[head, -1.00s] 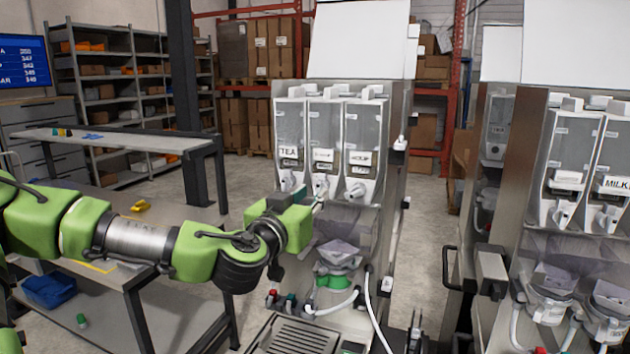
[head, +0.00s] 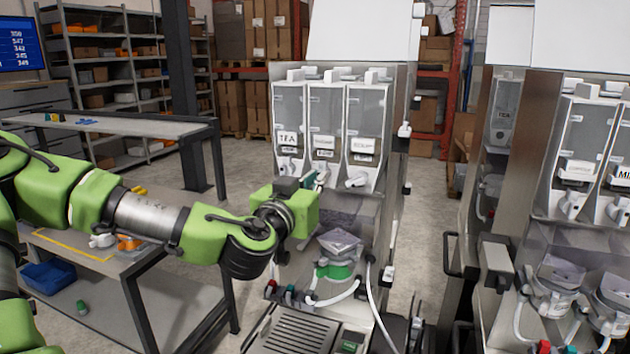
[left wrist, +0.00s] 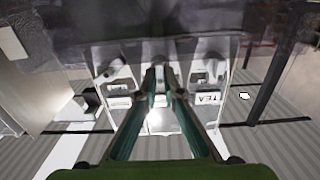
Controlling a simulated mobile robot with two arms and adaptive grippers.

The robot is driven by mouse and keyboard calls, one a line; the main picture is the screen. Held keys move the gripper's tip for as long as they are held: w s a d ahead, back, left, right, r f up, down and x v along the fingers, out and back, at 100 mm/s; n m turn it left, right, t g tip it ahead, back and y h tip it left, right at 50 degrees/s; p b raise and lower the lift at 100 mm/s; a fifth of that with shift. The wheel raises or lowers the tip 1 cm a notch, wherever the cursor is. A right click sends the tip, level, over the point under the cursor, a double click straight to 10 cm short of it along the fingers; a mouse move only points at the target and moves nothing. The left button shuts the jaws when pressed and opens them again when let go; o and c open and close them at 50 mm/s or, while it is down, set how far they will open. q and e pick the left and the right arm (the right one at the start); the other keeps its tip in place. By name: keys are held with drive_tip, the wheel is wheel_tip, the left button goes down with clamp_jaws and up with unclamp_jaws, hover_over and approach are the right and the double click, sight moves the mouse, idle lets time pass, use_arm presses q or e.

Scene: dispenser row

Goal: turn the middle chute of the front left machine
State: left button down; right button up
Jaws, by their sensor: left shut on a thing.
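The front left machine (head: 365,225) has three clear canisters in a row, each with a white chute below. The label TEA is on the left one. The middle chute (left wrist: 158,64) is between the fingertips of my left gripper (left wrist: 160,84) in the left wrist view, where the picture is upside down. The gripper (head: 317,182) is shut on this chute. In the head view the gripper partly hides it, so its angle is hard to tell. The left chute (head: 287,165) and the right chute (head: 356,180) hang free on either side. My right gripper is not in view.
Below the chutes is a grey mixing funnel (head: 340,242) with a green collar and white hoses. A drip grille (head: 300,332) lies lower. A second machine (head: 575,180) stands at the right.

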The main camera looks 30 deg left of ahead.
use_arm(q)
drive_tip(key=m+b, duration=1.3)
drive_tip(key=m, duration=1)
drive_tip(key=shift+m, duration=0.3)
idle(0.3)
